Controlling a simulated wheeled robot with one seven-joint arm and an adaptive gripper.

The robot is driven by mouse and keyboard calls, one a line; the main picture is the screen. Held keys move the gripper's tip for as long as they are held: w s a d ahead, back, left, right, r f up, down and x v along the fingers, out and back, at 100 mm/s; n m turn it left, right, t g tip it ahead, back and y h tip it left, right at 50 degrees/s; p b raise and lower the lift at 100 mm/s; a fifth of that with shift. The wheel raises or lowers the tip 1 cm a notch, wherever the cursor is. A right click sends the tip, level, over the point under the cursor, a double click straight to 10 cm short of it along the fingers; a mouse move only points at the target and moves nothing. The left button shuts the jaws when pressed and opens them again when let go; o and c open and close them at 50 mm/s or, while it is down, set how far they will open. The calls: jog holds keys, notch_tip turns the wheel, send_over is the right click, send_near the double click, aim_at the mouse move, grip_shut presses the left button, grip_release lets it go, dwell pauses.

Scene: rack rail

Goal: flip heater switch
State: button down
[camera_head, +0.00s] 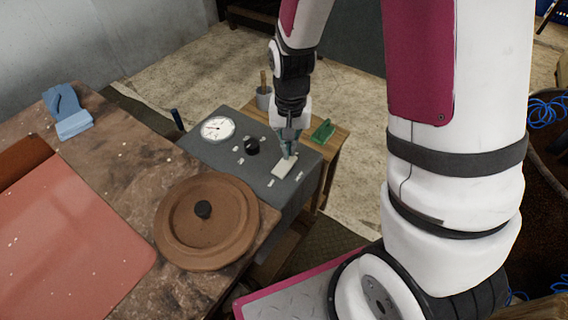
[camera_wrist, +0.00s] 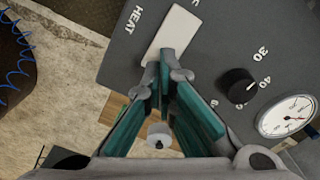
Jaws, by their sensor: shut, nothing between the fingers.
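The heater switch (camera_wrist: 172,36) is a pale rectangular plate on a dark grey panel (camera_wrist: 120,50), beside the printed word HEAT in the wrist view. In the head view the switch (camera_head: 285,167) lies near the panel's right edge. My gripper (camera_wrist: 166,72) is shut, with its teal-lined fingers together and nothing between them. Its tips lie over or at one end of the switch; I cannot tell whether they touch it. In the head view my gripper (camera_head: 288,154) points down at the switch and hides part of it.
A black knob (camera_wrist: 237,85) and a white dial gauge (camera_wrist: 288,116) sit on the same panel. A brown round lid (camera_head: 206,215) lies on the table at left. A green object (camera_head: 323,131) and a grey cup (camera_head: 264,98) stand on a wooden surface behind the panel.

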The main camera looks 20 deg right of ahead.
jog(key=shift+f+b, duration=0.7)
jog(key=shift+f, duration=0.45)
dwell(1.0)
jog(key=shift+r+p, duration=2.5)
jog(key=shift+r, duration=1)
jog(key=shift+r, duration=0.2)
notch_tip(320, 180, up, 7)
jog(key=t, duration=0.1)
send_over(291, 163)
jog(key=s+r+n+t, duration=0.3)
jog(key=s+r+n, duration=0.2)
jog(key=s+r, duration=1.1)
jog(key=shift+s+d+r+t, duration=0.25)
jog(key=shift+s+t, duration=0.15)
jog(key=shift+s, duration=0.35)
